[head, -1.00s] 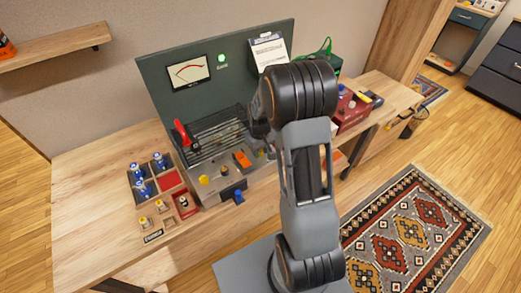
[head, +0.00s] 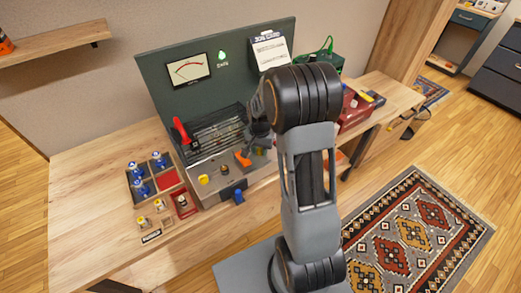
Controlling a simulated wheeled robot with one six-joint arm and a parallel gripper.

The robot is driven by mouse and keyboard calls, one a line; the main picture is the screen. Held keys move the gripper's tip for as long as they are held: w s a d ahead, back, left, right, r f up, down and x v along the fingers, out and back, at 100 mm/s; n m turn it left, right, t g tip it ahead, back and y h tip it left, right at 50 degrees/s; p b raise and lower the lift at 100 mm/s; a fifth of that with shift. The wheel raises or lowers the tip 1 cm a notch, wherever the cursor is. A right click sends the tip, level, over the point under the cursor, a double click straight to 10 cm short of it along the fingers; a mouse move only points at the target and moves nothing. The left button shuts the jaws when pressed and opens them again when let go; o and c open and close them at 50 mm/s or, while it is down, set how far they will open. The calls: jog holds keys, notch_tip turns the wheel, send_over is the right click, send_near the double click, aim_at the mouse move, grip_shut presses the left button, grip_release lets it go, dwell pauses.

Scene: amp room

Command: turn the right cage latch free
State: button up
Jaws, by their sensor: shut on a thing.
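The wire cage (head: 217,132) lies at the foot of the dark green upright panel, with a red handle (head: 181,130) at its left. An orange piece (head: 243,159), which looks like the right cage latch, sits at the cage's front right. A yellow piece (head: 203,179) sits at the front left. My gripper (head: 250,149) points down at the orange latch and appears shut on it. The fingertips are small and dark, so the exact grip is hard to see. My arm hides the bench to the right of the latch.
A tray with blue-topped parts (head: 150,178) and a red box (head: 184,204) stand at the left. The panel carries a meter (head: 188,70), a green lamp (head: 222,55) and a white paper (head: 270,52). A red case (head: 353,110) stands right of my arm. The bench's left end is bare.

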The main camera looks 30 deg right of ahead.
jog(key=m, duration=0.4)
jog(key=shift+w+m, duration=0.1)
jog(key=shift+m, duration=0.2)
jog(key=shift+a+m+b, duration=0.1)
jog(key=shift+m+b, duration=0.3)
jog(key=shift+m, duration=1.4)
jog(key=o, duration=0.9)
jog(key=shift+c, duration=0.2)
notch_tip(320, 180, up, 14)
jog(key=shift+f, duration=0.1)
